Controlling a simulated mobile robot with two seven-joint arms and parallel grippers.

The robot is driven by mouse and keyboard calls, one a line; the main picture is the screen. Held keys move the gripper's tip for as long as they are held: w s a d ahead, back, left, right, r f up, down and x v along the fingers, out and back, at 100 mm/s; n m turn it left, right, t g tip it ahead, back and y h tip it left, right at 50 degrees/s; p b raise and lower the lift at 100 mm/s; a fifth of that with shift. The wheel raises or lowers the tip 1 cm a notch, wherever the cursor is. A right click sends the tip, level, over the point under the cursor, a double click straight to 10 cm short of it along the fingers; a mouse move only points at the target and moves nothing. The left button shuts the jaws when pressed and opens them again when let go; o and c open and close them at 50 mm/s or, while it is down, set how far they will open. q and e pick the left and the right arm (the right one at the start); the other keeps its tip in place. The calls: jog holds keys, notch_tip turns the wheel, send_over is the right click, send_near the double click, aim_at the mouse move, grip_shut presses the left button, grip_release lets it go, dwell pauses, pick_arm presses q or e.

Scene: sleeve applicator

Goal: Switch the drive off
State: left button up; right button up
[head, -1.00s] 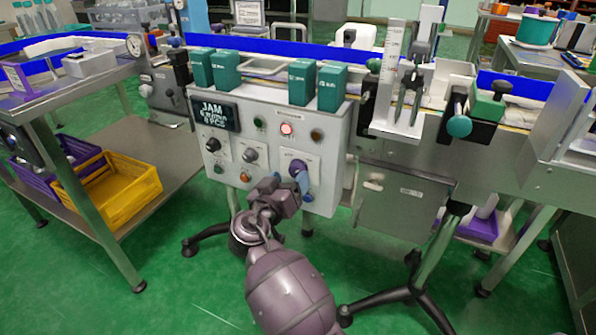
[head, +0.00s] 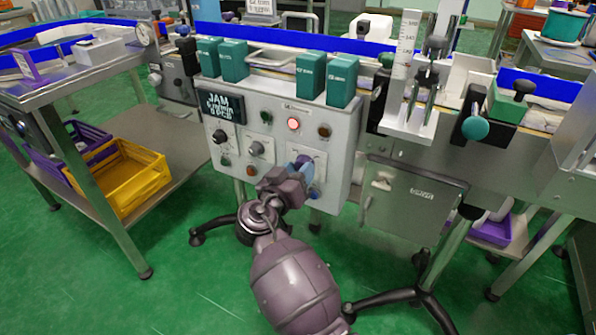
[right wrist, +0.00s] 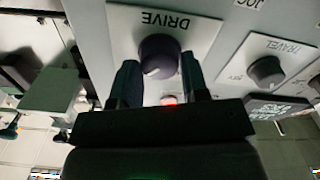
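The DRIVE knob (right wrist: 160,55) is a dark purple round knob on a white plate, facing me in the right wrist view. In the head view it shows as a small purple patch (head: 304,160) on the control panel, partly hidden by my right gripper. My right gripper (right wrist: 160,75) is open, with one dark finger on each side of the knob and a narrow gap on each side. It also shows in the head view (head: 298,175), with bluish fingers at the panel. My left gripper is not in view.
The control panel (head: 270,103) has a JAM display (head: 221,106), a lit red lamp (head: 293,124) and other knobs. The TRAVEL knob (right wrist: 266,71) sits beside the drive plate. Green boxes (head: 310,76) stand on top. A yellow crate (head: 130,190) is on the left shelf.

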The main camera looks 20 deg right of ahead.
jog(key=shift+c, duration=1.3)
